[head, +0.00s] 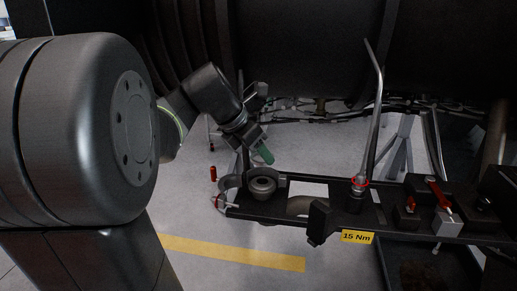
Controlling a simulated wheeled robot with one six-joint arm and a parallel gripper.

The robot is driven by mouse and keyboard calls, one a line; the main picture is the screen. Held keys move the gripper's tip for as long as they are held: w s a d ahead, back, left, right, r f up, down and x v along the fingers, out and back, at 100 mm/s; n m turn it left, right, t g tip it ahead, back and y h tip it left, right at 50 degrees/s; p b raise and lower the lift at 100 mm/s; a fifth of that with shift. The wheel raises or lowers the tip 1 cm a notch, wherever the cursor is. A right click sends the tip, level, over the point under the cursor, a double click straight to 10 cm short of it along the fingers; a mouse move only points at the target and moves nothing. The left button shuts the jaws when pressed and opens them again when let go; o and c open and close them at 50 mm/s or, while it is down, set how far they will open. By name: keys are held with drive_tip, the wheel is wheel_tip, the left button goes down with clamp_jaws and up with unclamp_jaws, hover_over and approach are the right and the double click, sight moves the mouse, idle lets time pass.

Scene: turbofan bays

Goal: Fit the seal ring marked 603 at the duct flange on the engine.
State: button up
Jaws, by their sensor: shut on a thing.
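My gripper (259,141) hangs at the end of my arm, left of centre, above the left end of a dark rail-like tray. It is shut on a small green piece (265,155) that points down and right. Only part of this piece shows, and I cannot tell whether it is the seal ring; no 603 mark is readable. A grey round fitting (262,185) with an open centre sits on the tray below the gripper, apart from the green piece. The dark engine casing (300,45) fills the back. I cannot pick out the duct flange for certain.
The tray (285,213) carries a yellow "15 Nm" label (357,238), an upright metal rod with a red ring (360,182) at its base, and a red-handled tool (438,194). A red cylinder (213,174) stands to the left. Cables run behind. Open floor shows at front.

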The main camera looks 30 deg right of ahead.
sight(264, 181)
drive_tip(key=shift+f+b, duration=1.3)
drive_tip(key=shift+f, duration=1.45)
drive_tip(key=shift+r, duration=0.15)
drive_tip(key=shift+p, duration=0.8)
drive_tip(key=shift+f+b, duration=0.55)
drive_tip(key=shift+f, duration=0.45)
drive_tip(key=o, duration=1.1)
drive_tip(key=shift+s, duration=0.15)
drive_tip(key=shift+c, duration=0.2)
drive_tip(key=shift+o, duration=0.5)
drive_tip(key=shift+s+r, duration=0.1)
